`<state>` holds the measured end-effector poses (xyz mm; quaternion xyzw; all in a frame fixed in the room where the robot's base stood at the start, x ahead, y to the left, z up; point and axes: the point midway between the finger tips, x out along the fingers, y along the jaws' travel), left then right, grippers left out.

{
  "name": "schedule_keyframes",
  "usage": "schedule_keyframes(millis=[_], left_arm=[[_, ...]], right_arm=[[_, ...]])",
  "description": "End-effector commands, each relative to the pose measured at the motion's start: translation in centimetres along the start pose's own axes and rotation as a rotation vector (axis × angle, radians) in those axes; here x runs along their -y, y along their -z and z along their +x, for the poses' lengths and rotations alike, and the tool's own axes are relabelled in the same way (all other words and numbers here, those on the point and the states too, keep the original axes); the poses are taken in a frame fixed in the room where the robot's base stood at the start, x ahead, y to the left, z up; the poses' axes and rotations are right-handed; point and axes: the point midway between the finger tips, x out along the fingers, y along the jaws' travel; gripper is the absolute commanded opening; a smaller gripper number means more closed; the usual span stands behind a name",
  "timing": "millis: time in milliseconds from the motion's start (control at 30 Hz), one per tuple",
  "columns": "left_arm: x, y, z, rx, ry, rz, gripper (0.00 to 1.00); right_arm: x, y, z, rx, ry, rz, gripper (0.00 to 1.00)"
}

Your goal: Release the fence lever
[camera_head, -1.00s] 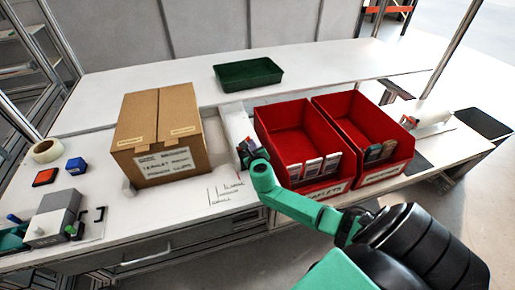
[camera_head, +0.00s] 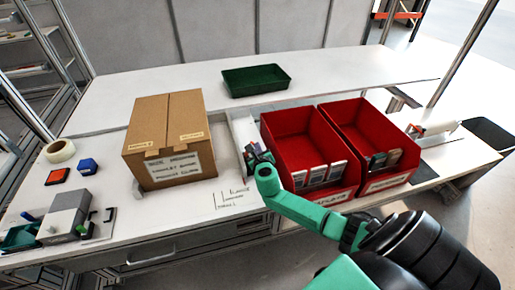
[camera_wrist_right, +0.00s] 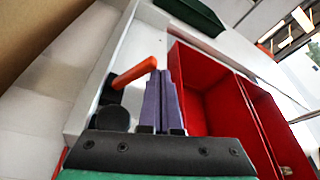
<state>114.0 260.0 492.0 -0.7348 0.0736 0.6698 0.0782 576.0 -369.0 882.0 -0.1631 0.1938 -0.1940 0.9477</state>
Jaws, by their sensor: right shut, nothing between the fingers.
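The fence lever (camera_wrist_right: 134,71) shows in the right wrist view as an orange handle on a dark pivot, slanting up to the right. It is mounted by a pale fence strip (camera_wrist_right: 101,72). My right gripper (camera_wrist_right: 161,82) is shut and empty, its two purple-grey fingers together just right of the lever's handle tip. I cannot tell whether they touch it. In the head view my right gripper (camera_head: 256,156) is low between the carton and the red bins, and the lever cannot be made out there. My left gripper is not in view.
A cardboard carton (camera_head: 163,137) stands left of my right gripper. Two red bins (camera_head: 300,124) holding small packs stand close on its right. A dark green tray (camera_head: 255,77) lies behind. A grey device (camera_head: 66,216) sits at the front left.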

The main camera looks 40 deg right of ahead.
Motion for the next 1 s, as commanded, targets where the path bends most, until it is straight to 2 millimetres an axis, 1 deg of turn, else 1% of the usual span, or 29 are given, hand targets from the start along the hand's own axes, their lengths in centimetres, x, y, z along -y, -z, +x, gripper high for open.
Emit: schedule_keyframes(millis=[233,367,467,567,700,800,900,1000], left_arm=[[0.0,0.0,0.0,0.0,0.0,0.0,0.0],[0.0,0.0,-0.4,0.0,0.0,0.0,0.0],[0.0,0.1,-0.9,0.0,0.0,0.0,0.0],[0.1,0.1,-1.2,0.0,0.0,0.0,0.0],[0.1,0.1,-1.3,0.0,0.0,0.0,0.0],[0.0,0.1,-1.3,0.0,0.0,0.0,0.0],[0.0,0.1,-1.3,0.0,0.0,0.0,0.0],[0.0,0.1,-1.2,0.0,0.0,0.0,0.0]], right_arm=[[0.0,0.1,-0.1,0.0,0.0,0.0,0.0],[0.0,0.0,-1.4,-0.001,-0.001,-0.001,0.0],[0.0,0.0,-3.5,-0.002,-0.004,-0.001,0.0],[0.0,0.0,-6.0,-0.001,-0.004,-0.002,0.0],[-0.1,0.1,-9.5,-0.002,-0.003,-0.001,0.0],[-0.1,0.1,-11.8,-0.001,-0.003,-0.001,0.0],[-0.1,0.2,-13.4,-0.001,-0.002,-0.001,0.0],[-0.1,0.1,-14.3,-0.001,-0.001,0.0,0.0]])
